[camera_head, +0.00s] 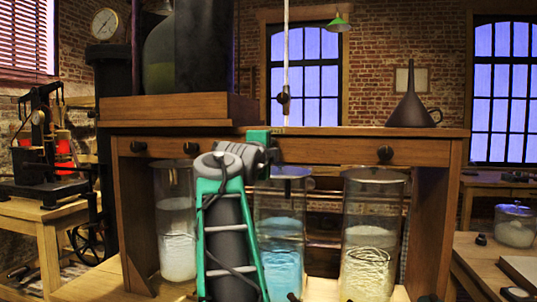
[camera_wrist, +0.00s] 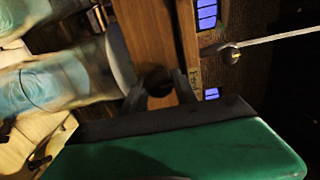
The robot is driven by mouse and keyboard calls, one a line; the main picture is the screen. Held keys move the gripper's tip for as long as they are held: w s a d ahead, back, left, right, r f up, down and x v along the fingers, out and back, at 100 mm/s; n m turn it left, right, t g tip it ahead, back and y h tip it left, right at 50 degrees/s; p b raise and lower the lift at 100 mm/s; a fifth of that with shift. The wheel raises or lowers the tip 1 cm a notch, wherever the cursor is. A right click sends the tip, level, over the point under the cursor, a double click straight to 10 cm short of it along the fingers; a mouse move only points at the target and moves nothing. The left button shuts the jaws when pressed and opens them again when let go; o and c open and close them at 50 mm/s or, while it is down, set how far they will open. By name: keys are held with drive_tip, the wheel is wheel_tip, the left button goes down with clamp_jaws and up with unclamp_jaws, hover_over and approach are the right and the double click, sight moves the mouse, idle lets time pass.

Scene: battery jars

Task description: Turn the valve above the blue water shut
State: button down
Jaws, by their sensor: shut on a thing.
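The blue water (camera_head: 282,268) stands in the middle glass jar (camera_head: 280,200) under a wooden beam. The same jar lies sideways on the left of the wrist view (camera_wrist: 55,85). My gripper (camera_wrist: 163,92) is at the beam just above this jar, its dark fingers on either side of a dark round valve knob (camera_wrist: 155,76). It is shut on this knob. In the head view my green gripper (camera_head: 262,150) hides the knob. How far the valve is turned cannot be told.
Jars of pale contents stand left (camera_head: 177,225) and right (camera_head: 370,245). Other dark knobs sit on the beam at left (camera_head: 138,146) and right (camera_head: 385,153). A dark funnel (camera_head: 412,105) stands on top. A cord (camera_head: 286,60) hangs close above my gripper.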

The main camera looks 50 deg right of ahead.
drive_tip(key=shift+s, duration=0.1)
drive_tip(key=c, duration=1)
unclamp_jaws()
drive_tip(key=b+v, duration=0.3)
drive_tip(key=v, duration=0.5)
drive_tip(key=shift+d, duration=0.1)
